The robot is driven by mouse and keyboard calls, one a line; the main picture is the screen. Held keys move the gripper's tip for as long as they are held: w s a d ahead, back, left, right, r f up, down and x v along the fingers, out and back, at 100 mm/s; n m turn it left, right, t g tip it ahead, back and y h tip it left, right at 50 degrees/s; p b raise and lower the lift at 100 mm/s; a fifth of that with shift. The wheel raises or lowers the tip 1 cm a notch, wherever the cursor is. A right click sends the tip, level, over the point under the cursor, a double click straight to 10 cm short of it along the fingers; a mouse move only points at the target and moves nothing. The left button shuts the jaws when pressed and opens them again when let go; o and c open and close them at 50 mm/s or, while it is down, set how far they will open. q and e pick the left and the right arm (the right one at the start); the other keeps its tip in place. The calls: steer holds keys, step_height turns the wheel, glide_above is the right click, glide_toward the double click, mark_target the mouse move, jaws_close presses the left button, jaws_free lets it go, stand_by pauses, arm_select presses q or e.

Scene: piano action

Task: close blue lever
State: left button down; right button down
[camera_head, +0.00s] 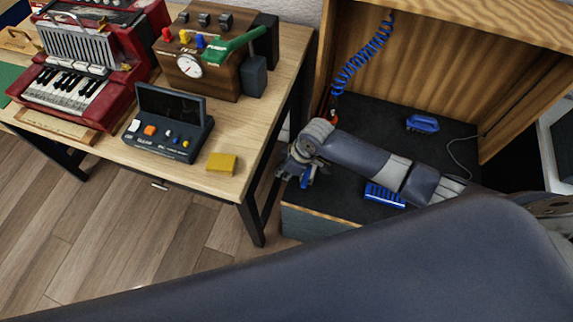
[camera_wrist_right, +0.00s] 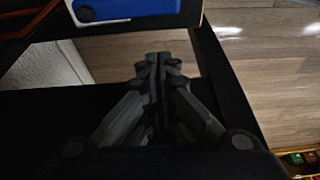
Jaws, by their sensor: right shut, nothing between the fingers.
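A small blue part (camera_head: 305,178), which looks like the blue lever, shows beside my right gripper (camera_head: 291,168) at the left front of the open wooden cabinet. The gripper partly hides it, and I cannot tell whether they touch. A smaller blue lever (camera_head: 199,41) stands on the wooden gauge box. My left gripper is not in view.
The wooden table (camera_head: 262,115) holds a red accordion (camera_head: 110,50), a dark console (camera_head: 165,135) and a yellow block (camera_head: 221,163). Inside the cabinet (camera_head: 440,70) are a blue coiled hose (camera_head: 362,65) and two blue items (camera_head: 423,123). A table leg stands left of my gripper.

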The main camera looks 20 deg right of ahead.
mark_target(306, 176)
steer(key=s+d, duration=0.1)
steer(key=d, duration=0.2)
steer(key=shift+s+r, duration=0.15)
steer(key=shift+s, duration=0.25)
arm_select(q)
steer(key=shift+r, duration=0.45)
